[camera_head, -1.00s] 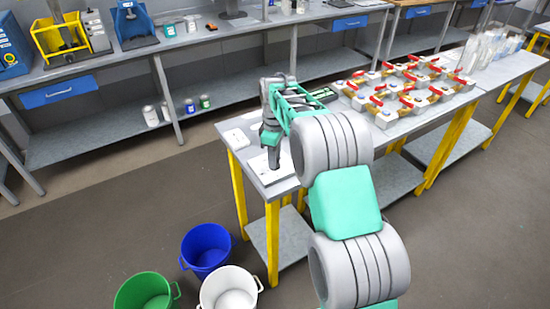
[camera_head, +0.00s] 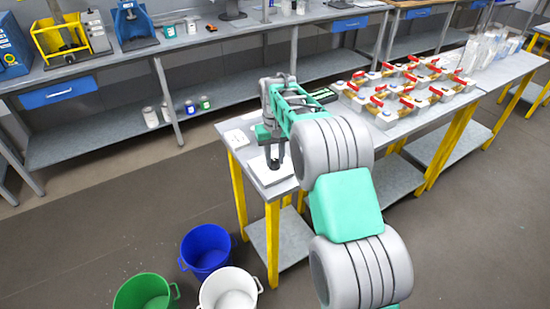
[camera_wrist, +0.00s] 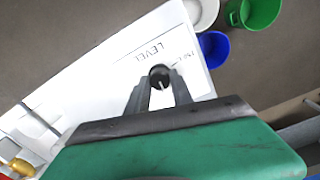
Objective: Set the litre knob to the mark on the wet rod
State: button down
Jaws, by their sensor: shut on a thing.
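The knob (camera_wrist: 160,76) is dark and round with a pale pointer line, in the wrist view. It sits on a white panel (camera_wrist: 118,62) printed with LEVEL, which reads upside down here. My gripper (camera_wrist: 160,84) is shut on the knob, one finger on each side. In the head view my gripper (camera_head: 273,163) is low over the white panel (camera_head: 262,176) at the table's near left corner. The knob is hidden there. A thin dark rod-like line (camera_wrist: 40,118) lies on a white surface at the left of the wrist view. I cannot read a wet mark on it.
Several grey blocks with red handles (camera_head: 405,88) stand on the table to the right. A blue bucket (camera_head: 206,248), a green bucket (camera_head: 146,292) and a white bucket (camera_head: 230,290) stand on the floor. A long grey bench (camera_head: 230,35) runs behind.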

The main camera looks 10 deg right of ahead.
aim_at(275, 161)
jog(key=m, duration=0.5)
jog(key=shift+r+m, duration=0.1)
jog(key=shift+m, duration=0.2)
jog(key=m, duration=0.5)
jog(key=shift+w, duration=0.1)
dwell(0.3)
jog(key=c, duration=1.1)
grip_release()
notch_tip(275, 161, up, 8)
jog(key=shift+f+b, duration=0.1)
jog(key=shift+b, duration=0.55)
